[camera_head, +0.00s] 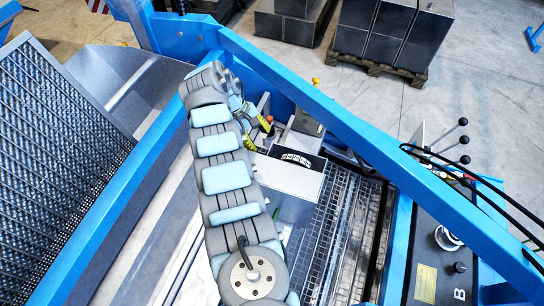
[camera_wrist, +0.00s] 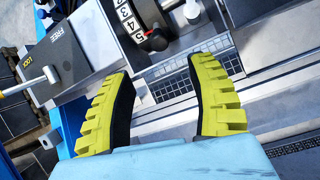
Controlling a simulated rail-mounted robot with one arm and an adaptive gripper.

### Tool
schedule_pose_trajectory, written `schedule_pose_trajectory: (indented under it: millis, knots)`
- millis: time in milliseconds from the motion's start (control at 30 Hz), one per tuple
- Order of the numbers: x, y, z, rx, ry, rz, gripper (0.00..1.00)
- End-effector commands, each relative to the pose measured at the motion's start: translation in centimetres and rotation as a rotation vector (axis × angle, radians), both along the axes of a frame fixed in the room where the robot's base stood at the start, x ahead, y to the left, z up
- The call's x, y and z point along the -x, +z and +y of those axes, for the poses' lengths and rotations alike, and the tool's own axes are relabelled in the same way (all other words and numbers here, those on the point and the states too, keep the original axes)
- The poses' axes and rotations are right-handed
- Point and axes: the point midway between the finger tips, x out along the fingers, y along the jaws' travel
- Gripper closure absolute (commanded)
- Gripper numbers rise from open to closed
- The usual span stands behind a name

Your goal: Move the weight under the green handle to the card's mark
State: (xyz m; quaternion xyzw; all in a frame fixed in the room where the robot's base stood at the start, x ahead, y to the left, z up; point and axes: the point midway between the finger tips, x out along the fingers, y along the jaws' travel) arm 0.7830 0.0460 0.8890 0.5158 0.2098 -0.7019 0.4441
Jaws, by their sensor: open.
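My gripper (camera_head: 257,132) is open, and its yellow ribbed fingers also show in the wrist view (camera_wrist: 167,108) with nothing between them. The strip also shows in the head view (camera_head: 297,158), right of the gripper. A small green spot (camera_head: 286,236) shows beside my arm in the head view; I cannot tell whether it is the green handle. I cannot make out the weight or its card with certainty.
A dark plate marked FREE and LOCK (camera_wrist: 58,55) with a white-tipped lever stands left of the fingers. A blue beam (camera_head: 330,110) crosses beyond the gripper. Wire mesh (camera_head: 345,225) lies to the right, and a panel with black-knobbed levers (camera_head: 450,142) stands farther right.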

Motion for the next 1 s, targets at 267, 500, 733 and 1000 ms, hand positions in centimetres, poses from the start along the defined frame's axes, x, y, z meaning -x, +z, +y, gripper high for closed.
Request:
schedule_pose_trajectory:
  millis: [267,500,733,1000]
  knots:
    - [0.4,-4.8,-2.0,0.000,0.002,0.001,0.42]
    - [0.5,-8.3,-3.6,0.000,0.002,-0.003,0.42]
    - [0.7,-9.7,-4.3,0.000,0.002,-0.002,0.42]
    - [0.7,-9.7,-4.3,0.000,0.002,-0.003,0.54]
